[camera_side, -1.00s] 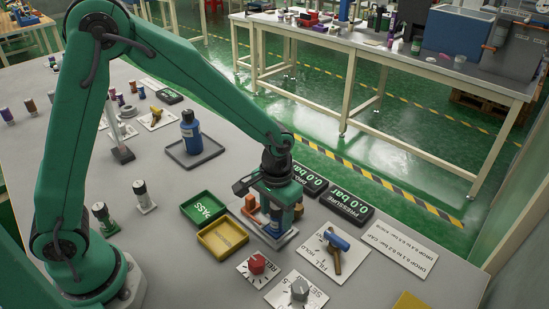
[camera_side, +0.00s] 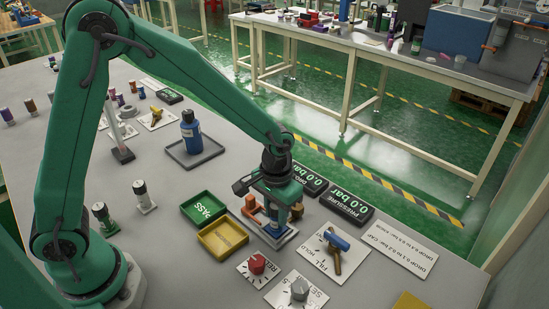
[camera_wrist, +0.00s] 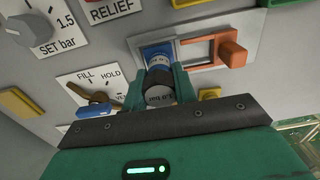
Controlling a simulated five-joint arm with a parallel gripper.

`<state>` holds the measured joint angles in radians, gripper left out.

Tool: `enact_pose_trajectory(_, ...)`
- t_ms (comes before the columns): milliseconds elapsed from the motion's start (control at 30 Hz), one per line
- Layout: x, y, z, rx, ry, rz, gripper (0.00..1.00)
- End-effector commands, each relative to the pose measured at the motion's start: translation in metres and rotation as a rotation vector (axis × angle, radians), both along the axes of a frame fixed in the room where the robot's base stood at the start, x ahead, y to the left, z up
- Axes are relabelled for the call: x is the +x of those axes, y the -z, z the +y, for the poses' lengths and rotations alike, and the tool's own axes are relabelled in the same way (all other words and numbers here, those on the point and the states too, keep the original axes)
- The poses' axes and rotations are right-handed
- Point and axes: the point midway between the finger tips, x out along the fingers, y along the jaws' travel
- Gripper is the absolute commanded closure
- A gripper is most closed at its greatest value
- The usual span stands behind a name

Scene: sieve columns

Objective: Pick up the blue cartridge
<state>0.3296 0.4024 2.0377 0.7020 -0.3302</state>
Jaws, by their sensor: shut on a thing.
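The blue cartridge (camera_side: 274,215) stands below my gripper at the fixture with the white-edged plate, in the side view. In the wrist view the cartridge (camera_wrist: 159,60) shows a blue body with a pale label band, a dark collar and a grey marked end. My gripper (camera_side: 275,206) is over it, pointing down. In the wrist view the two green fingers of my gripper (camera_wrist: 159,88) are on either side of the cartridge's upper part and shut on it. The cartridge's foot is partly hidden, so I cannot tell whether it is clear of the fixture.
An orange lever (camera_wrist: 232,54) stands close beside the cartridge. A red relief knob (camera_side: 257,264), a grey set knob (camera_side: 299,289) and a blue-handled valve (camera_side: 337,240) are near. Yellow (camera_side: 223,238) and green (camera_side: 204,209) trays lie left; pressure displays (camera_side: 346,206) lie behind.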

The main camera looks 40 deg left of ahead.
Motion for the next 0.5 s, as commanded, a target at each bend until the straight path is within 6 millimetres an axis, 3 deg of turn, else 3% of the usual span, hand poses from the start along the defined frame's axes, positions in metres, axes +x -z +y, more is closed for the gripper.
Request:
enact_pose_trajectory(267,0.001,-0.018,0.000,-0.001,0.000,-0.004,1.00)
enact_pose_trajectory(433,0.001,-0.044,-0.001,-0.002,0.000,-0.007,1.00)
enact_pose_trajectory(500,-0.010,-0.049,-0.010,-0.002,0.005,-0.004,1.00)
